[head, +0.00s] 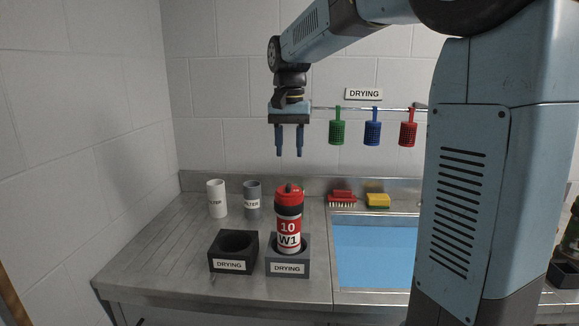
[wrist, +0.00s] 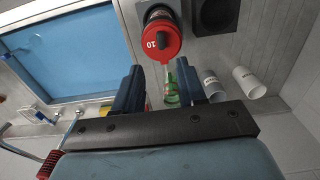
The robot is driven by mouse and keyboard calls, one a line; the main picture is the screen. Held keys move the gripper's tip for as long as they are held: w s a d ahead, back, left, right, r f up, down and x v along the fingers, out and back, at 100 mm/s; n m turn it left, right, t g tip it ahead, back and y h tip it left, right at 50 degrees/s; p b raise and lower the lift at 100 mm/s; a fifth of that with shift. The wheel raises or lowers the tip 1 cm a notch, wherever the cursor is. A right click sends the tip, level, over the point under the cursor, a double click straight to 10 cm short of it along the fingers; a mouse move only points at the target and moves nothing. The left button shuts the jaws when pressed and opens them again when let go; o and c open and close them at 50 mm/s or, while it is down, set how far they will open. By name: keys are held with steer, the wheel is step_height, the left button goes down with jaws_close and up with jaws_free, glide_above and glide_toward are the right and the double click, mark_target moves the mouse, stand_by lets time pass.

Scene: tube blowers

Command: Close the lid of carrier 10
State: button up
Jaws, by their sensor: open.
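Carrier 10 (head: 289,232) is a red, white and black cylinder marked "10" and "W1". It stands upright in the right-hand grey holder (head: 288,268) labelled "DRYING". Its red lid (head: 289,191) is at the top, and it also shows from above in the wrist view (wrist: 158,42), with a dark part beside it. I cannot tell whether the lid is fully seated. My gripper (head: 289,153) hangs above the carrier, apart from it, fingers pointing down. It is open and empty, and its fingers also show in the wrist view (wrist: 160,78).
An empty black holder (head: 233,263) stands left of the carrier. White (head: 216,199) and grey (head: 252,200) filter tubes stand behind. A blue sink (head: 375,250) lies right, with a red brush (head: 342,198) and yellow sponge (head: 378,200). Green, blue and red baskets (head: 372,132) hang behind.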

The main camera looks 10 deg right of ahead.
step_height(320, 180, up, 5)
steer(key=shift+f, duration=0.15)
stand_by(0.3)
steer(key=s+d+f+n+t, duration=0.1)
steer(key=s+f, duration=0.4)
steer(key=s, duration=0.7)
steer(key=s+d+f+n+t, duration=0.2)
steer(key=s+d+f+t, duration=0.2)
steer(key=s, duration=0.8)
step_height(320, 180, down, 2)
steer(key=shift+s+d+f+n+t, duration=0.2)
steer(key=shift+s+d+n+t, duration=0.1)
steer(key=shift+d, duration=0.7)
